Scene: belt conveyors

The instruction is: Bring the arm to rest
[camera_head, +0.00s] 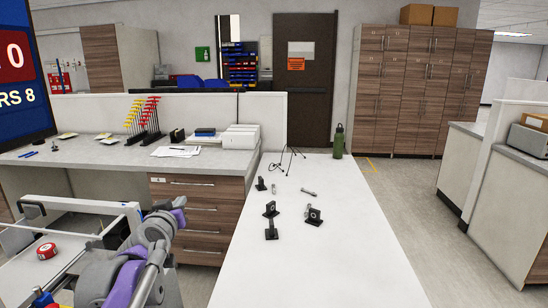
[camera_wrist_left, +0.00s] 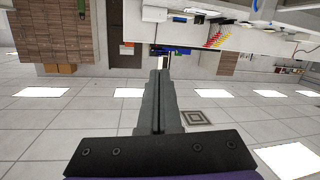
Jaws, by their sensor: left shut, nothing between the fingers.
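My left arm (camera_head: 150,250), grey and purple, is bent at the lower left of the head view, left of the white table. In the left wrist view my left gripper (camera_wrist_left: 160,74) has its two dark fingers pressed together, with nothing between them. It is clear of any object there. The wrist view is upside down, with ceiling panels below and the desks above. In the head view I cannot clearly make out the fingertips. My right gripper is in neither view.
The white table (camera_head: 310,255) holds several small black brackets (camera_head: 271,209), a thin black wire stand (camera_head: 288,161) and a green bottle (camera_head: 338,142). A white-framed station with a red tape roll (camera_head: 46,251) lies beside my left arm. Floor is free right of the table.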

